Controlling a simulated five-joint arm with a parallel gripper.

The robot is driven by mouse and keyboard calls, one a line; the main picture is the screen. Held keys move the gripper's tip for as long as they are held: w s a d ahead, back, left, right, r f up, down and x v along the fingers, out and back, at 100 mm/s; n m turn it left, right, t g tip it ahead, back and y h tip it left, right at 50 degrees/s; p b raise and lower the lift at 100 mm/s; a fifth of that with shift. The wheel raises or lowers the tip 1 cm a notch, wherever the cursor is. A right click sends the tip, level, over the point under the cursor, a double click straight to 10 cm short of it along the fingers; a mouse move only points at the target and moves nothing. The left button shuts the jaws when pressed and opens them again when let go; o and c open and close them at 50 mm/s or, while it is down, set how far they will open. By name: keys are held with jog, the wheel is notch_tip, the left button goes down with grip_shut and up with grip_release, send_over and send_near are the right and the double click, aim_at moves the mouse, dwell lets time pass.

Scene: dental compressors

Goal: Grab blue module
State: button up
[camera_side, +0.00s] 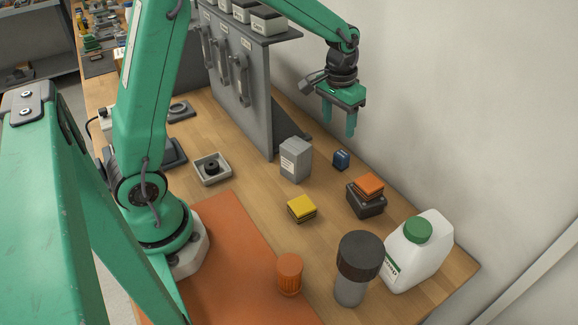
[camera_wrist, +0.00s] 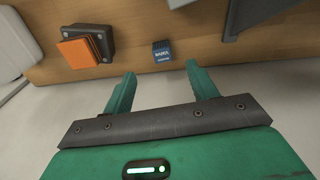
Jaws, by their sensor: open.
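The blue module (camera_side: 341,159) is a small dark blue block standing on the wooden table near its far right edge, by the wall. In the wrist view the blue module (camera_wrist: 162,50) has a pale label and lies beyond the fingertips, roughly between their lines. My gripper (camera_side: 338,124) is green, points down and hangs above the table, apart from the module. In the wrist view my gripper (camera_wrist: 160,77) has its two fingers spread with nothing between them.
An orange block (camera_side: 369,184) sits on a dark box (camera_side: 366,203) near the module. A grey box (camera_side: 296,160) stands left of it. A yellow block (camera_side: 301,209), a white bottle (camera_side: 406,258), a dark-lidded jar (camera_side: 350,290) and a grey panel rack (camera_side: 251,110) also stand on the table (camera_side: 240,175).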

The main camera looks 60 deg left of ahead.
send_over(343, 154)
jog(key=shift+g, duration=0.4)
notch_tip(343, 154, down, 6)
jog(key=shift+a+r, duration=0.15)
jog(key=shift+r, duration=0.1)
jog(key=shift+f, duration=3.9)
jog(key=c, duration=1.1)
jog(key=shift+r, duration=0.15)
jog(key=shift+r, duration=0.55)
jog(key=r, duration=0.3)
jog(key=shift+s+d+r, duration=0.1)
jog(key=shift+s+d, duration=0.05)
jog(key=shift+d, duration=0.2)
jog(key=s+d+r, duration=0.1)
jog(key=d+r, duration=0.1)
jog(key=d, duration=0.1)
jog(key=s+d+r, duration=0.2)
jog(key=d, duration=0.1)
jog(key=s+d+r, duration=0.2)
jog(key=d, duration=0.1)
jog(key=shift+s+d+r, duration=0.25)
jog(key=shift+d, duration=0.05)
